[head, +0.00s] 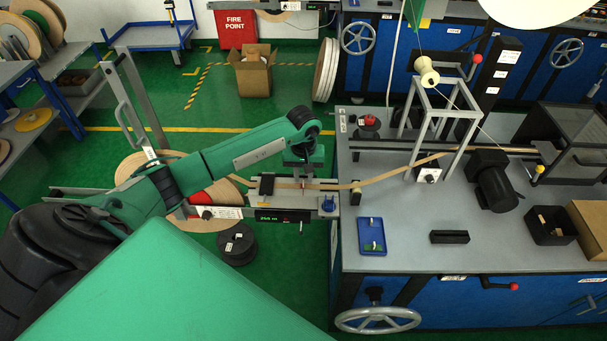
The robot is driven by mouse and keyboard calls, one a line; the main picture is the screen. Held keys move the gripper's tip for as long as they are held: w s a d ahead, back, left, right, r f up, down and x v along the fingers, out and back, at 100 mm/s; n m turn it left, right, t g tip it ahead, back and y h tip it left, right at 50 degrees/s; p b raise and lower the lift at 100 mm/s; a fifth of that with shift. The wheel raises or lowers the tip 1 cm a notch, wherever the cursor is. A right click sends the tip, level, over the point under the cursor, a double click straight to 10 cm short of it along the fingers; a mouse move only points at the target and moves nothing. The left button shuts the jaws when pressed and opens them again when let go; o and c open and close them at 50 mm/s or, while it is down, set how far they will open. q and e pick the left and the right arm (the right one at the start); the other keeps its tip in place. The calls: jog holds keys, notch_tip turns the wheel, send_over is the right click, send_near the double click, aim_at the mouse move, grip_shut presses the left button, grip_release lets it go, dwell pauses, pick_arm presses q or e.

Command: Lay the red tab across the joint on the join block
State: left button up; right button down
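My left gripper (303,181) reaches down from the green arm over the join block (325,187), a narrow grey shelf beside the bench's left end. Its small fingers look closed, with a small red sliver, the red tab (303,184), at their tips. Whether the tab touches the tape under it is too small to tell. The tan tape (388,177) runs across the block and on to the right over the bench. The joint is not clearly visible beneath the gripper. My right gripper is not in view.
A blue tray (372,249) with a white peg and a green patch lies on the bench. A grey frame (443,112) carries a cream spool (426,72). A black bar (449,237) and a black bin (549,225) stand farther right. A dark reel (237,244) is on the floor.

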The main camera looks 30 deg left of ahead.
pick_arm(q)
jog(key=shift+r+p, duration=0.3)
jog(key=shift+p, duration=0.15)
jog(key=shift+r+p, duration=0.35)
jog(key=shift+p, duration=0.1)
notch_tip(320, 180, up, 12)
jog(key=b, duration=0.5)
jog(key=shift+f, duration=0.1)
